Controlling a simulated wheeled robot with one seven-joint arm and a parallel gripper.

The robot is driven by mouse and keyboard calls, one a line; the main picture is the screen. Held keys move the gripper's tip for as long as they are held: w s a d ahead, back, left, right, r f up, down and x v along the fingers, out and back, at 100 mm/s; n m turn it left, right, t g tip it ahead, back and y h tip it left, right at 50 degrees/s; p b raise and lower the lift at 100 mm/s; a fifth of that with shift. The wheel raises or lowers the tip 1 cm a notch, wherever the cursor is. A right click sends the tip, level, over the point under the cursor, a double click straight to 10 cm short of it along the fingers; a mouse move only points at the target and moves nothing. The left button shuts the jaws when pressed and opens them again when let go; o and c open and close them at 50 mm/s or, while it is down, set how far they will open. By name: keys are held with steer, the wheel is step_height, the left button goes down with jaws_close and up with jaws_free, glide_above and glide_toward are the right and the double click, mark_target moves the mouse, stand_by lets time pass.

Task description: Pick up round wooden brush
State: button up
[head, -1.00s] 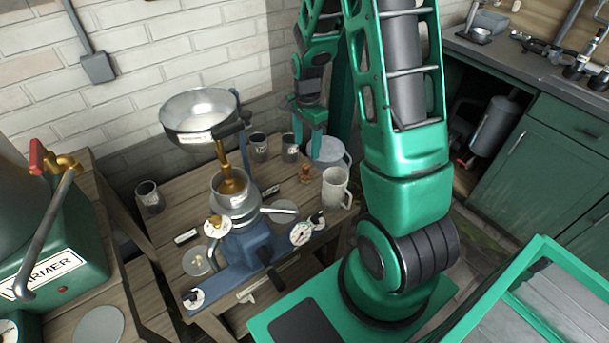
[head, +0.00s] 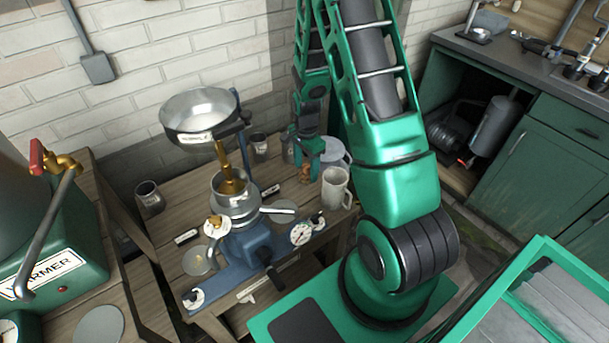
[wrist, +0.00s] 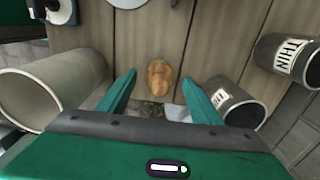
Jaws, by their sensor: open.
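The round wooden brush (wrist: 159,78) is a small orange-brown piece on the plank table, in the middle of the wrist view. In the head view the brush (head: 305,176) shows partly, below my gripper (head: 309,162). My gripper (wrist: 158,84) is open and empty, pointing down above the brush. In the wrist view its two green fingers stand left and right of the brush, with a gap on each side. I cannot tell exactly how high the fingertips are.
A pale mug (head: 335,189) stands close by; it fills the left of the wrist view (wrist: 42,95). Labelled dark cups (wrist: 236,102) and (wrist: 288,60) stand on the other side. The blue separator (head: 250,250) with its metal bowl (head: 200,108) occupies the table's left-middle.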

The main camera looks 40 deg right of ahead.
mark_target(306, 165)
steer(key=shift+f, duration=0.2)
steer(key=c, duration=1.2)
steer(key=shift+c, duration=0.2)
step_height(306, 165, up, 10)
steer(key=shift+r, duration=0.1)
